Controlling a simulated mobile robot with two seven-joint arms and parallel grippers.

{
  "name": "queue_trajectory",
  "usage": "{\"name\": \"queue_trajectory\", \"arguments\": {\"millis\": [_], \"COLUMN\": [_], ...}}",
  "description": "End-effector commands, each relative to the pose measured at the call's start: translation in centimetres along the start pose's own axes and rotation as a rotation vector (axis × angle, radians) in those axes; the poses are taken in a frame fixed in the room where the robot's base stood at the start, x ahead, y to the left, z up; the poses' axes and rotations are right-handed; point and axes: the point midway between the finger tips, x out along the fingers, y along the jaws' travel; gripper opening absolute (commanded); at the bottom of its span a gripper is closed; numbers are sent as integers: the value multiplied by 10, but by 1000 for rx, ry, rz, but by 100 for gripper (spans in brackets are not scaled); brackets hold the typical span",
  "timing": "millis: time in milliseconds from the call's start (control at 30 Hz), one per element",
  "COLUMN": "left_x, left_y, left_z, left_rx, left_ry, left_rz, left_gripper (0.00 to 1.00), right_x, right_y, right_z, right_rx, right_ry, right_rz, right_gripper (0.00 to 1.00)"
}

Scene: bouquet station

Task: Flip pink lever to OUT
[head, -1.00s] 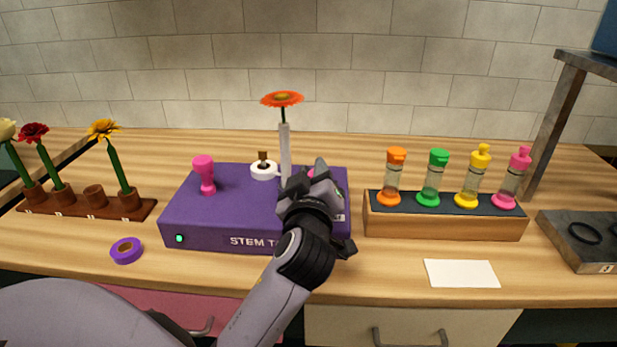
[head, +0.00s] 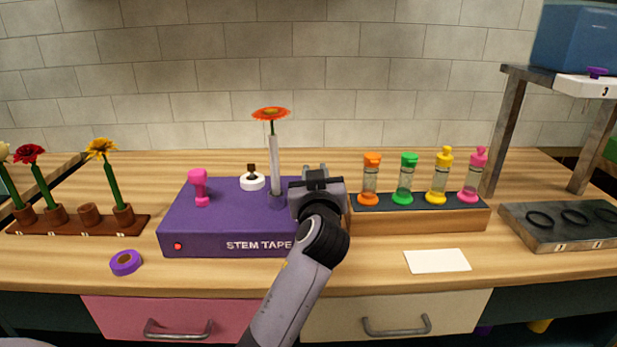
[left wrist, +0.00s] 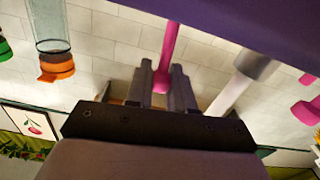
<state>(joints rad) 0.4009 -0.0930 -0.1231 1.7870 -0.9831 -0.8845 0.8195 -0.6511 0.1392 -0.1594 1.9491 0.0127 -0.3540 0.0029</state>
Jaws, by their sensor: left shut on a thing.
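The purple stem-taping box (head: 215,222) sits on the counter, its small front light (head: 178,246) glowing red. My left gripper (head: 317,184) is at the box's right end. In the left wrist view, which is upside down, the gripper (left wrist: 168,82) is shut on the pink lever (left wrist: 170,50), its fingers on either side. In the head view the gripper hides the lever and any marking beside it. An orange flower (head: 271,113) stands upright in a pale sleeve (head: 274,165) on the box. My right gripper is not in view.
A pink knob (head: 200,187) and a white spool (head: 252,181) are on the box. A wooden rack (head: 430,220) with several coloured bottles is close right of my gripper. A purple tape roll (head: 125,262) and white card (head: 437,261) lie in front. A flower holder (head: 75,225) stands left.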

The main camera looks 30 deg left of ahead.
Motion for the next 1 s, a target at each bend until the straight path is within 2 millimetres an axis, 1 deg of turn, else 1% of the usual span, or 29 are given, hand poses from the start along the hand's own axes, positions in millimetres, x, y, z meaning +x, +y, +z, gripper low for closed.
{"name": "queue_trajectory", "arguments": {"millis": [100, 300, 800, 833, 1000], "left_x": [0, 0, 0, 0, 0], "left_y": [4, 8, 9, 9, 9], "left_z": [0, 0, 0, 0, 0], "left_rx": [54, 106, 124, 124, 123], "left_ry": [0, 1, 2, 2, 2], "left_rz": [-1, 0, 1, 1, 1], "left_gripper": [0, 0, 0, 29, 30], "right_x": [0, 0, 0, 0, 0], "right_y": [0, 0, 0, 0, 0], "right_z": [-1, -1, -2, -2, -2], "right_rx": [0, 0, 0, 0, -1], "right_ry": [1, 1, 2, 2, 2], "right_rz": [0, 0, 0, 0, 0], "right_gripper": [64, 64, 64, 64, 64]}}
